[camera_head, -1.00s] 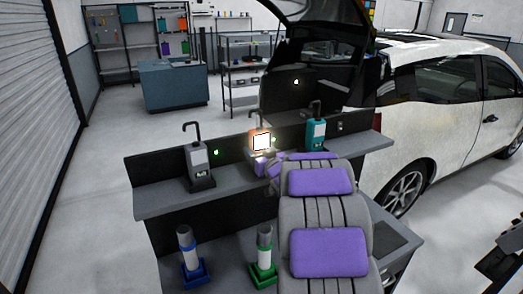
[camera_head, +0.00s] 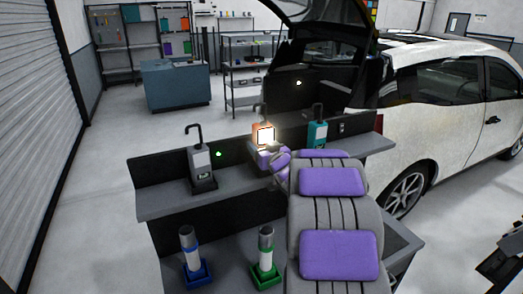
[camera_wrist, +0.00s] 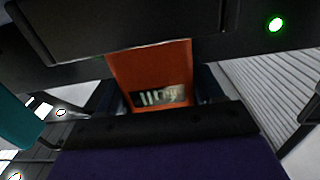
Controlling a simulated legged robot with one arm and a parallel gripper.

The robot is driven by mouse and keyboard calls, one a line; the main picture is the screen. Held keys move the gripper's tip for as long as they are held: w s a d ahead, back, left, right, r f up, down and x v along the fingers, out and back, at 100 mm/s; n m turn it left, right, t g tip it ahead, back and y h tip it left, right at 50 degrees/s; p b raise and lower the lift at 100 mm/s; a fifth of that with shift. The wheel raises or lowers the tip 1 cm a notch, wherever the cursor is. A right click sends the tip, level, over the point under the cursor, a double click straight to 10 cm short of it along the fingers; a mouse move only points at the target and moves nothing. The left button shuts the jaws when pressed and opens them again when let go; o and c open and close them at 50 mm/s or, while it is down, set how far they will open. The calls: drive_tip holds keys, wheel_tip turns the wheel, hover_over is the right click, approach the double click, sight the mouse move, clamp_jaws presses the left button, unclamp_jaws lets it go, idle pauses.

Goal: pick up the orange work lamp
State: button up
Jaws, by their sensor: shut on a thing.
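The orange work lamp (camera_head: 257,130) has a bright lit face and a dark hook on top. It is above the middle of the grey bench, between a grey lamp and a teal lamp. My gripper (camera_head: 268,152) is shut on it, partly hidden behind my grey arm with purple pads. In the wrist view the lamp's orange body with a small label (camera_wrist: 160,96) sits between my dark upper and lower fingers. The lamp's base is hidden, so I cannot tell how far it is from the bench top.
The grey lamp (camera_head: 201,164) stands to the left on the bench (camera_head: 160,207), the teal lamp (camera_head: 317,133) to the right. Blue-based (camera_head: 191,255) and green-based (camera_head: 265,258) cylinders stand on the lower shelf. A white car (camera_head: 435,115) is at right. Open floor lies at left.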

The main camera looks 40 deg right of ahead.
drive_tip(key=shift+s+r, duration=0.25)
drive_tip(key=shift+r, duration=0.3)
drive_tip(key=r+p+v, duration=0.1)
drive_tip(key=p+v, duration=0.1)
drive_tip(key=v, duration=1.3)
drive_tip(key=shift+s+a+p, duration=0.15)
drive_tip(key=shift+s+p, duration=0.1)
drive_tip(key=shift+p, duration=0.05)
